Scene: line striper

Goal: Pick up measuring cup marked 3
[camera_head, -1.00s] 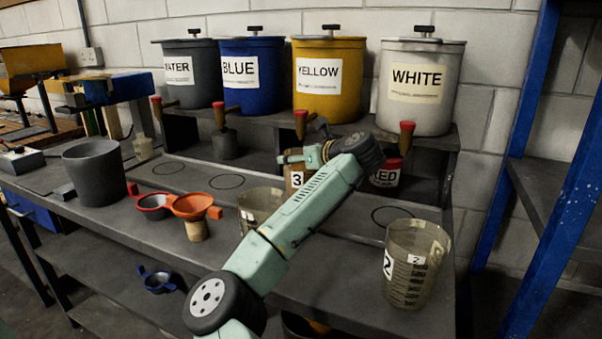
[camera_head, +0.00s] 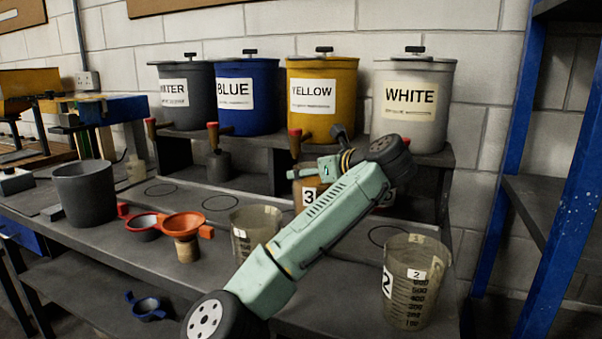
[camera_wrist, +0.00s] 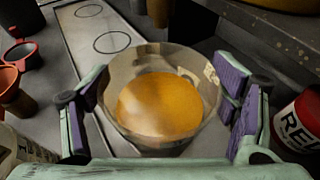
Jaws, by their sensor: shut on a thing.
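The measuring cup marked 3 (camera_head: 308,197) shows partly in the head view, below the yellow bucket's tap. My arm hides much of it. In the wrist view the clear cup (camera_wrist: 163,60) holds orange-yellow liquid (camera_wrist: 160,104). My gripper (camera_wrist: 162,92) is shut on it, with purple pads on its left and right sides. In the head view my gripper (camera_head: 322,168) is partly hidden by my wrist. I cannot tell whether the cup's base touches the bench.
A cup marked 2 (camera_head: 413,285) stands at front right and another clear cup (camera_head: 252,228) left of my arm. Orange funnel (camera_head: 183,225) and grey pail (camera_head: 86,194) stand left. Buckets line the shelf above.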

